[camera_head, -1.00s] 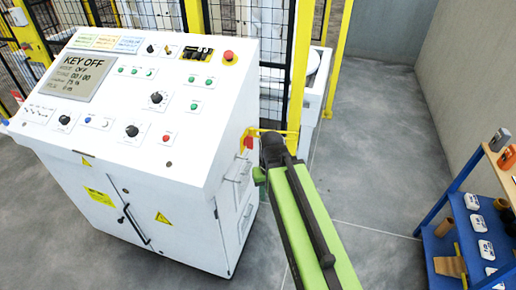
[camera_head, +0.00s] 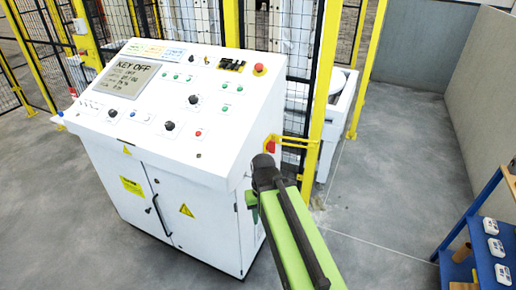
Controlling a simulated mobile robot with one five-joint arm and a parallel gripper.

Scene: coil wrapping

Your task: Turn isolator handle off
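The isolator handle (camera_head: 270,145) is a small red part with yellow at the right side of the white control console (camera_head: 190,170). A yellow bar runs from it to the right. My gripper (camera_head: 263,162) is at the end of my green and black arm, just below the handle in the picture. The fingertips are hidden behind the dark wrist, so I cannot tell their opening or whether they touch the handle. The console display (camera_head: 124,80) reads "KEY OFF".
Yellow posts (camera_head: 325,90) and black mesh fencing stand behind the console. A blue shelf (camera_head: 455,240) with boxes and a brown roll is at the right. Grey floor (camera_head: 395,170) is clear between the console and shelf.

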